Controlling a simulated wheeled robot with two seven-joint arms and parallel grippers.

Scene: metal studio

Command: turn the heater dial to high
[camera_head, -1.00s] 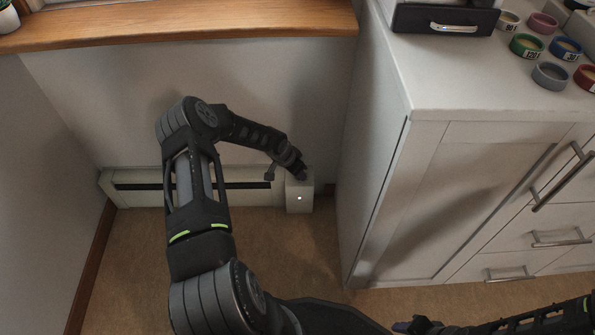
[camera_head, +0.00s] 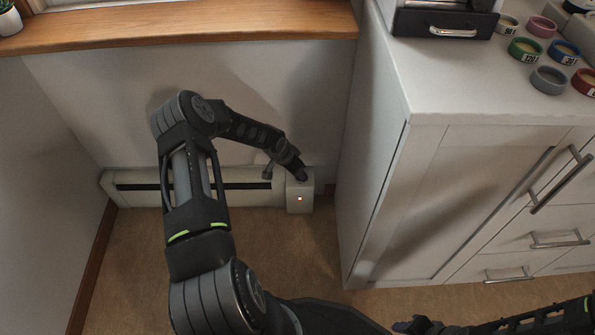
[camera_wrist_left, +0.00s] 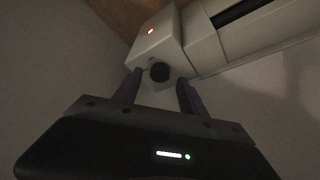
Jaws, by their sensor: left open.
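The white heater (camera_head: 240,190) runs low along the back wall, with a white control box (camera_head: 300,204) at its right end. A small light (camera_head: 300,198) glows on the box's front, and it looks red in the left wrist view (camera_wrist_left: 151,31). The round black dial (camera_wrist_left: 160,72) shows in the left wrist view, on the box face towards my gripper. My left gripper (camera_wrist_left: 158,78) is open, one finger on each side of the dial; contact is unclear. In the head view this gripper (camera_head: 301,178) hides the dial. My right gripper (camera_head: 415,325) is partly visible at the bottom edge.
A white cabinet (camera_head: 385,200) with metal handles stands close to the right of the control box. A wooden sill (camera_head: 190,38) runs above the heater. Several coloured rings and a dark drawer box (camera_head: 440,22) are on the cabinet top. The brown floor (camera_head: 290,260) in front is clear.

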